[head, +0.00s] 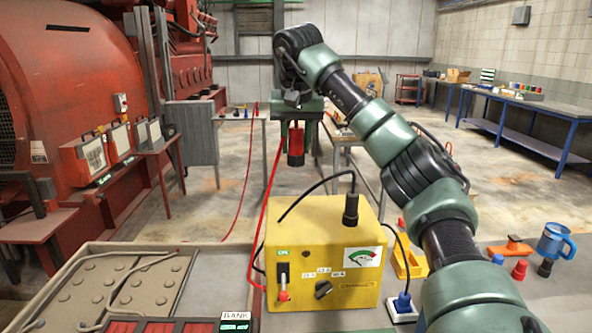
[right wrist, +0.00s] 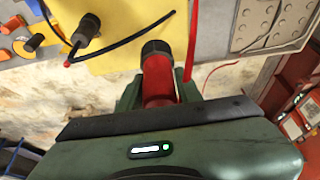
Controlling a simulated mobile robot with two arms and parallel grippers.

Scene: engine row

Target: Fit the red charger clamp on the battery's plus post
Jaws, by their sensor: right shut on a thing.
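My right gripper (head: 294,122) is shut on the red charger clamp (head: 295,145) and holds it in the air above and behind the yellow charger. The clamp hangs with its black end down, and a red cable (head: 265,210) runs from it to the charger. In the right wrist view the red clamp (right wrist: 158,82) sits between the fingers, black end outward. A grey battery bank (head: 155,285) with round caps lies at lower left, apart from the clamp; it also shows in the right wrist view (right wrist: 262,22). I cannot make out its plus post. My left gripper is out of view.
The yellow charger (head: 318,245) stands in the middle, with a black clamp (head: 350,209) on top. A yellow bin (head: 410,263), a blue mug (head: 553,242) and small coloured parts are at right. A red engine (head: 60,110) stands at left.

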